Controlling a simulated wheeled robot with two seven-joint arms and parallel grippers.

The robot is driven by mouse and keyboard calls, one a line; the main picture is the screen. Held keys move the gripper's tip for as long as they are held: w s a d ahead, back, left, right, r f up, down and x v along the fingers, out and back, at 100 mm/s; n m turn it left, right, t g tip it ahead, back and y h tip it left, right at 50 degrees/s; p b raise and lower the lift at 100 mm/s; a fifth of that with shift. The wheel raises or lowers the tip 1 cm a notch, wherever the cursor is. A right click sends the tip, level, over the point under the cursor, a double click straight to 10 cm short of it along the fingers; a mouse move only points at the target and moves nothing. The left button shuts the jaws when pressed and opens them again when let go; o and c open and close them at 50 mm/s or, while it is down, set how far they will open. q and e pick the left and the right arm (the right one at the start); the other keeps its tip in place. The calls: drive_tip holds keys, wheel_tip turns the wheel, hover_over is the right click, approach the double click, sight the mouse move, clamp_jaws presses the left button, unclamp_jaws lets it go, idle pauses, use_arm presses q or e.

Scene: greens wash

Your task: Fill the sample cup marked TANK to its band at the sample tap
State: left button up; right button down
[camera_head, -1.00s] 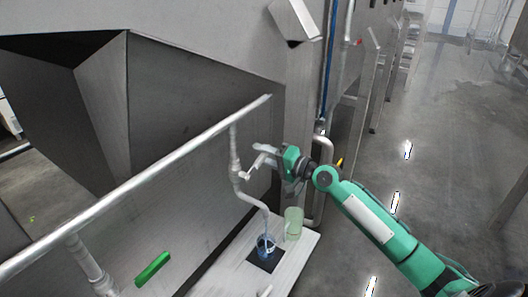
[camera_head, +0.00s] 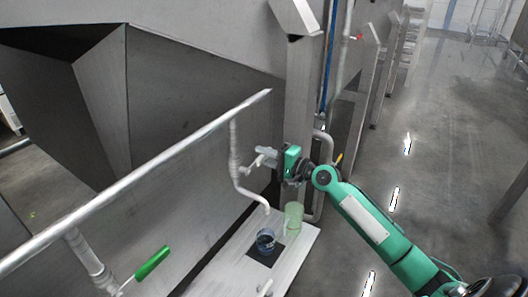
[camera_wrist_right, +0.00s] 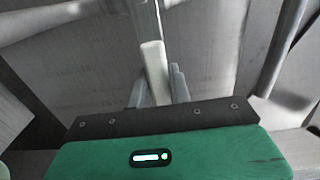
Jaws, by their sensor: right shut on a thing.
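No stream shows between spout and cup. I cannot read any marking or see the band. My right gripper (camera_head: 268,157) is shut on the tap's pale lever (camera_head: 257,163). In the right wrist view the lever (camera_wrist_right: 155,72) stands between the fingers (camera_wrist_right: 160,88). My left gripper is out of view.
A green valve handle (camera_head: 152,263) is at the lower left. Steel machine walls and the long pipe (camera_head: 140,172) border the left; open floor (camera_head: 435,160) lies right.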

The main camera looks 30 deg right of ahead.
drive_tip(key=shift+f+m, duration=0.2)
drive_tip(key=shift+m, duration=0.1)
drive_tip(key=c, duration=1.3)
unclamp_jaws()
drive_tip(key=shift+b+v, duration=3)
drive_tip(key=shift+v, duration=3.95)
drive_tip(key=shift+f, duration=0.1)
